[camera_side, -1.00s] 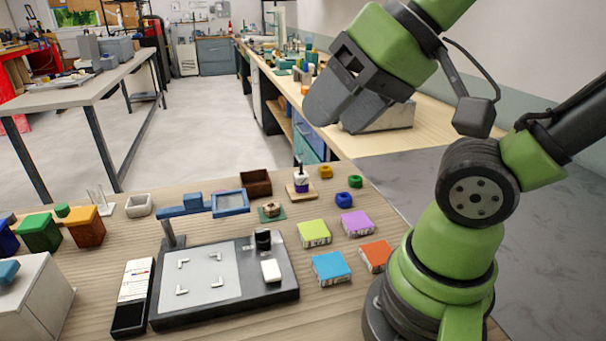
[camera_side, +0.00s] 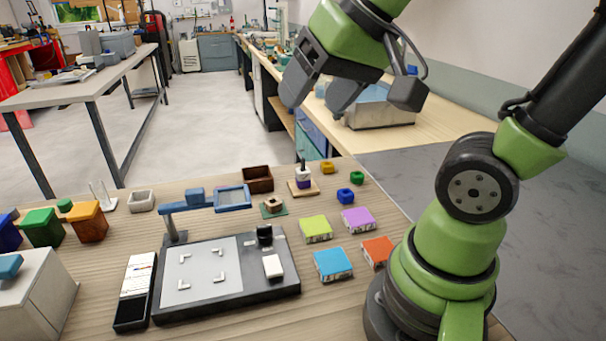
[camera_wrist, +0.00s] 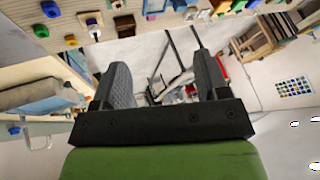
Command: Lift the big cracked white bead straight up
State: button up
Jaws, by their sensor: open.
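A small post on a wooden base (camera_side: 303,188) stands toward the back right of the bench, with a white bead (camera_side: 303,173) above a purple one (camera_side: 303,183). At this size I see no crack, and I cannot tell if this is the big cracked bead. My gripper (camera_side: 318,97) is open and empty, high above and behind the bench's far edge, well away from the post. In the wrist view my gripper's two dark fingers (camera_wrist: 160,65) are spread with nothing held between them.
Near the post are a brown box (camera_side: 258,172), a green mat with a small piece (camera_side: 272,208), and yellow, blue and green blocks. A blue-armed stand (camera_side: 205,202) rises over a dark board. Coloured flat boxes (camera_side: 333,264) lie at right. Thin clear rods (camera_side: 103,197) stand at left.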

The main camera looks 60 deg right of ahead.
jog(key=w+d+f+m+g+h, duration=0.1)
jog(key=w+d+f+h, duration=0.1)
jog(key=w+d, duration=0.4)
jog(key=m+g+h, duration=0.1)
jog(key=m+g, duration=0.1)
send_near(304, 166)
jog(key=shift+m+h, duration=0.3)
jog(key=x, duration=0.4)
jog(key=shift+w+f, duration=0.1)
jog(key=shift+f, duration=0.2)
jog(key=shift+a+x, duration=0.1)
jog(key=shift+x, duration=1.4)
jog(key=shift+a+x, duration=0.15)
jog(key=shift+x, duration=1.35)
jog(key=shift+c, duration=0.5)
jog(key=c, duration=0.9)
